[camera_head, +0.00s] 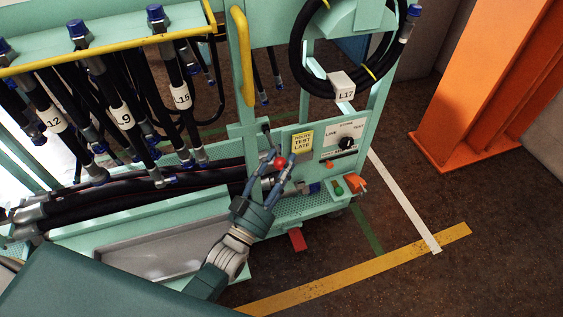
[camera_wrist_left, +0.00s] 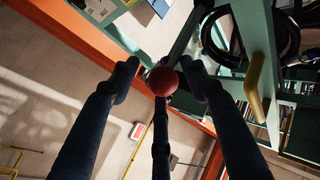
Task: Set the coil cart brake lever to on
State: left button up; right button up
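The coil cart is a pale green frame (camera_head: 245,140) with a control panel on its right end. A lever with a red ball knob (camera_head: 281,162) shows on the panel side, left of the yellow tag. My left gripper (camera_head: 273,163) is at the knob with its fingers spread around it. In the left wrist view, the red knob (camera_wrist_left: 162,81) sits between the open fingers, with gaps visible at both sides. Whether the rear finger touches it I cannot tell. A dark rod behind the knob is partly hidden. No on or off marking is readable. My right gripper is not in view.
A yellow tag (camera_head: 302,141), a dial panel (camera_head: 345,138) and a green button (camera_head: 338,188) are close to the right of the gripper. A red pedal-like part (camera_head: 297,239) is below. Black hoses (camera_head: 150,190) fill the left. An orange post (camera_head: 490,90) stands right; floor between is clear.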

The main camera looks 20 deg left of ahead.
pick_arm(q)
jog(key=shift+a+f, duration=0.15)
jog(key=shift+f, duration=0.2)
jog(key=shift+s+f, duration=0.1)
jog(key=shift+s, duration=0.05)
jog(key=v, duration=1.1)
jog(key=shift+s+r, duration=0.35)
